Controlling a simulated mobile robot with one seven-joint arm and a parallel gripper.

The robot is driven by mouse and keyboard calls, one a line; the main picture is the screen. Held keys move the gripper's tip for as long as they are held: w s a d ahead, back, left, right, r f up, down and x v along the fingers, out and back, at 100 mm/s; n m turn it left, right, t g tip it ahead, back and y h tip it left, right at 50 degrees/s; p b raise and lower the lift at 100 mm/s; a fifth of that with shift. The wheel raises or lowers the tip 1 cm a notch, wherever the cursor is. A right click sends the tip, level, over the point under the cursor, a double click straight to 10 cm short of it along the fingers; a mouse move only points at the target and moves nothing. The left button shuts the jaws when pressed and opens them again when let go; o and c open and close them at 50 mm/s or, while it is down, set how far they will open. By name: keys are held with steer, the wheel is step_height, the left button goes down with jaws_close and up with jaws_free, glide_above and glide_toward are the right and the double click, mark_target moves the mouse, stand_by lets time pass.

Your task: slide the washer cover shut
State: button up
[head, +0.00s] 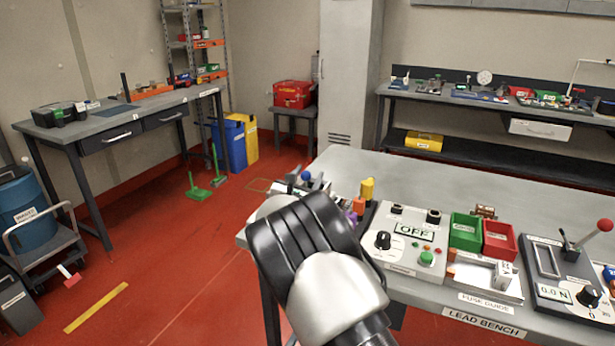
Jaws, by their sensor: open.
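I cannot pick out a washer cover in the head view. The bench marked "LEAD BENCH" (345,165) stands at the right. My arm crosses the front of the picture and hides the bench's near left part. My gripper is not in view. Small blue, purple, orange and yellow items show just past my arm, partly hidden by it. I cannot tell whether the washer cover is among them.
On the bench are a grey control box reading "OFF" (411,220), a green bin (465,231), a red bin (499,239) and a lever box (560,285). The bench's far surface is clear. Red floor lies open at left. A drawer table (130,125) stands at the back left.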

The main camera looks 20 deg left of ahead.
steer(key=s, duration=0.5)
steer(key=s+d+p, duration=0.1)
steer(key=s, duration=0.5)
steer(key=s+d, duration=0.1)
steer(key=s, duration=0.5)
steer(key=shift+s, duration=0.15)
